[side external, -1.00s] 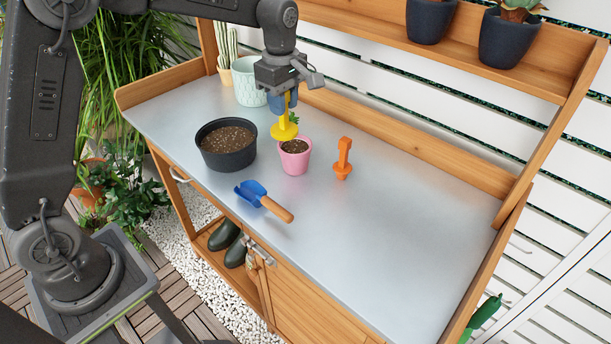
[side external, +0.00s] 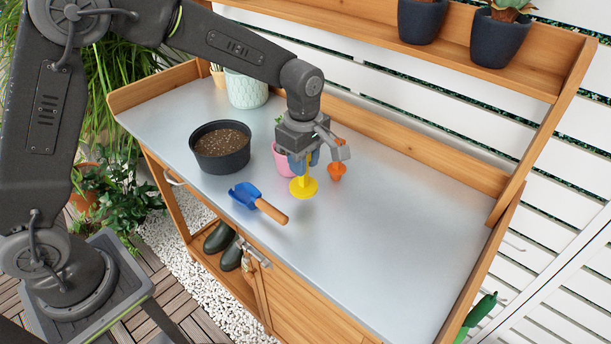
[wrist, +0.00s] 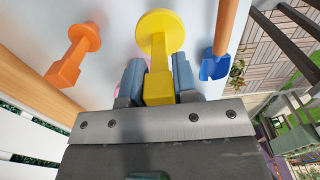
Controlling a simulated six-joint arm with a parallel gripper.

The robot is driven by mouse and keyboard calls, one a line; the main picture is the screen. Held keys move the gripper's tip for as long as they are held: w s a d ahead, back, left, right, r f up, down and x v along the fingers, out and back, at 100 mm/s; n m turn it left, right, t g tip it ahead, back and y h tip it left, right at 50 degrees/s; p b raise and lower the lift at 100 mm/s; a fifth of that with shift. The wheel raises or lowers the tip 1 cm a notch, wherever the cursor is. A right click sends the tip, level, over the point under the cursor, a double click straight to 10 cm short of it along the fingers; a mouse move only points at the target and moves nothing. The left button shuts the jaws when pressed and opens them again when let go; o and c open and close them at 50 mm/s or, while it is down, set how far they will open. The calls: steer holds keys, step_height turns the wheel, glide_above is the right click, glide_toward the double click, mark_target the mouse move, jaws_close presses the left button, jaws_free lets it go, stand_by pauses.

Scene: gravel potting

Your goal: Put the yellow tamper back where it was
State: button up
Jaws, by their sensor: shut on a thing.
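The yellow tamper (side external: 303,188) is upright in my gripper (side external: 304,160), its round disc facing down. In the side view the disc is at or just above the metal bench top; I cannot tell if it touches. In the wrist view the tamper (wrist: 159,60) stands between the two blue fingers (wrist: 158,82), which are shut on its handle. The pink pot (side external: 283,160) is just behind and left of the tamper, partly hidden by my gripper. The orange tamper (side external: 337,172) stands on the bench to the right, partly hidden; it also shows in the wrist view (wrist: 78,52).
A blue scoop with a wooden handle (side external: 270,210) lies in front and left of the tamper. A dark bowl of soil (side external: 222,165) stands further left. A pale green pot (side external: 247,90) is at the back. The bench top (side external: 400,220) is clear to the right.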

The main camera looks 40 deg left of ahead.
mark_target(306, 185)
steer(key=shift+d+f, duration=0.2)
steer(key=shift+d, duration=0.05)
steer(key=shift+w+f, duration=0.1)
steer(key=shift+f, duration=1.85)
steer(key=shift+f, duration=0.1)
steer(key=o, duration=0.9)
step_height(306, 185, up, 12)
steer(key=shift+r, duration=0.2)
